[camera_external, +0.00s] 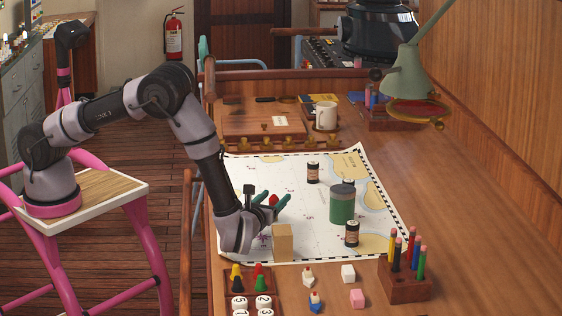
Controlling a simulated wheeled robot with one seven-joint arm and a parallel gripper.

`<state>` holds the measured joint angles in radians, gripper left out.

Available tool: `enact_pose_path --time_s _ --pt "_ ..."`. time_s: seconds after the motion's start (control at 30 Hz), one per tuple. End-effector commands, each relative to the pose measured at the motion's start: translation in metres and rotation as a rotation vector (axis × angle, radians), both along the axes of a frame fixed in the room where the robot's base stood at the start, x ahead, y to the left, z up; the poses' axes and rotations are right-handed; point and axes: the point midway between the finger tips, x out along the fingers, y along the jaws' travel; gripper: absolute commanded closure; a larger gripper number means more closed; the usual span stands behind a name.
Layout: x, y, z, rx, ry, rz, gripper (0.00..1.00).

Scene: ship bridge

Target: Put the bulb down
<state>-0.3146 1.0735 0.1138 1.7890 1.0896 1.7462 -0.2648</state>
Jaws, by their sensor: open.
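My gripper (273,200) is low over the left part of the chart (300,222), with its two teal fingers spread apart. A small red rounded thing (273,199) shows between the fingers; it may be the bulb. It is too small to tell whether the fingers touch it or what it rests on. The wrist and the gripper's body hide part of the chart around it. No other thing in view is clearly a bulb.
A wooden block (282,243) stands close in front of my gripper. A green jar (342,205) and several small dark bottles stand on the chart. A pencil holder (405,284), game pieces and small cubes are nearer.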

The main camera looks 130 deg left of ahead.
Motion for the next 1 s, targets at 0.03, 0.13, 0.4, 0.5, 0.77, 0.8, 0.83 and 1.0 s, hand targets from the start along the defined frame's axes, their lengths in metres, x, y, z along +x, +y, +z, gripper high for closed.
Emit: enact_pose_path --time_s 0.03,0.13,0.4,0.5,0.77,0.8,0.83,1.0 --pt "0.003 -0.007 -0.001 -0.001 0.001 -0.005 0.36" --pt "0.009 -0.025 -0.001 0.0 0.001 -0.007 0.36" --pt "0.014 -0.047 0.035 0.001 -0.004 -0.001 0.36" --pt "0.014 -0.048 0.051 0.0 -0.001 -0.003 0.36" --pt "0.014 -0.047 0.069 0.0 0.001 -0.002 0.36" --pt "0.014 -0.047 0.07 0.0 0.001 -0.002 0.36" --pt "0.014 -0.047 0.07 0.0 0.001 -0.002 0.36" --pt "0.01 -0.053 0.084 -0.022 -0.045 0.018 0.36"
